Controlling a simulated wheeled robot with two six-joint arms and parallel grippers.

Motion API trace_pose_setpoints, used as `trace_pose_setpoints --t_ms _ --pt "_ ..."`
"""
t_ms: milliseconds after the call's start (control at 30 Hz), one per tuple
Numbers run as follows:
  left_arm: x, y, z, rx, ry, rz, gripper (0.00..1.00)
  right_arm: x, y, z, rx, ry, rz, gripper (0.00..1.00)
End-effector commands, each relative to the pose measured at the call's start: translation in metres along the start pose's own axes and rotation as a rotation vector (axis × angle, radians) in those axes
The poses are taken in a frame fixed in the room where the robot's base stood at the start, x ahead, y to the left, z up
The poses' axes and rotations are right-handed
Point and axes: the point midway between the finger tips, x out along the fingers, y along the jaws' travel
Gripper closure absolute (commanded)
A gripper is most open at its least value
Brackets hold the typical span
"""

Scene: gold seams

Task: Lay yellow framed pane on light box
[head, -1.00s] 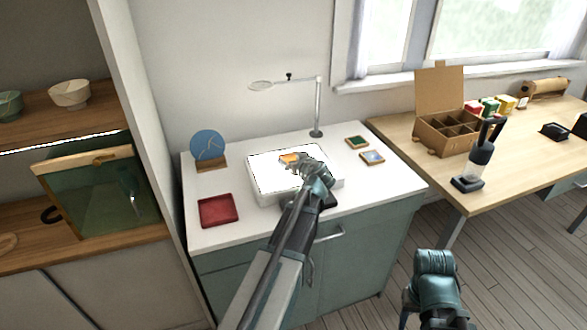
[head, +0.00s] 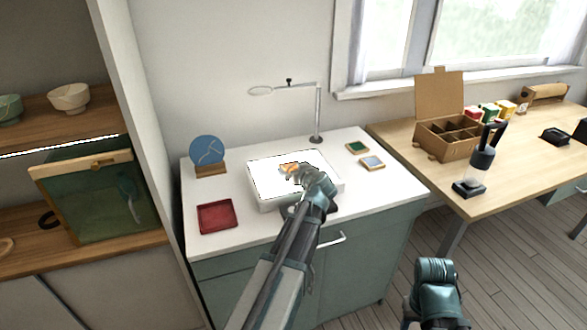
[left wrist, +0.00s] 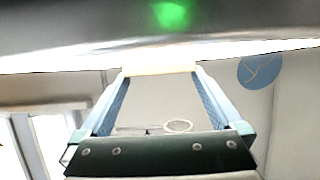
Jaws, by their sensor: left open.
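The light box (head: 262,184) is a white, glowing slab on the white cabinet top. The yellow framed pane (head: 288,167), a small orange-yellow piece, shows over the lit surface, just beyond my left gripper's tips. Whether it rests flat on the surface cannot be told. My left gripper (head: 298,175) is open over the light box, and its hand hides part of the box. In the left wrist view, a pale yellowish edge (left wrist: 160,63) spans the space between the two blue fingertips. My right gripper (head: 436,275) is low at the right, away from the cabinet; its jaws are not clear.
A red tray (head: 217,216) lies left of the light box, and a blue disc on a wooden stand (head: 207,150) is behind it. Green (head: 357,147) and blue (head: 372,163) framed panes lie to the right.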

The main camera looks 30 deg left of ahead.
Motion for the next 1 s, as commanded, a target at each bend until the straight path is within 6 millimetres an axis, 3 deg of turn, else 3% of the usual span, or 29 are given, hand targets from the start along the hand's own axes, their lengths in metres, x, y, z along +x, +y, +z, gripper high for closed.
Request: trace_pose_setpoints --t_ms 200,500,700,1000 --pt "-0.051 -0.002 -0.003 0.001 0.0 0.002 0.0 -0.022 0.002 0.001 0.0 0.0 0.0 0.5" --pt "-0.099 -0.001 -0.002 0.001 0.0 0.001 0.0 -0.039 0.004 0.002 0.0 0.0 0.0 0.5" --pt "-0.11 -0.001 -0.001 0.0 0.0 0.0 0.0 -0.042 0.004 0.003 0.0 0.0 0.0 0.5" --pt "-0.11 -0.001 0.0 0.0 0.0 -0.001 0.0 -0.042 0.004 0.003 0.0 0.0 0.0 0.5"
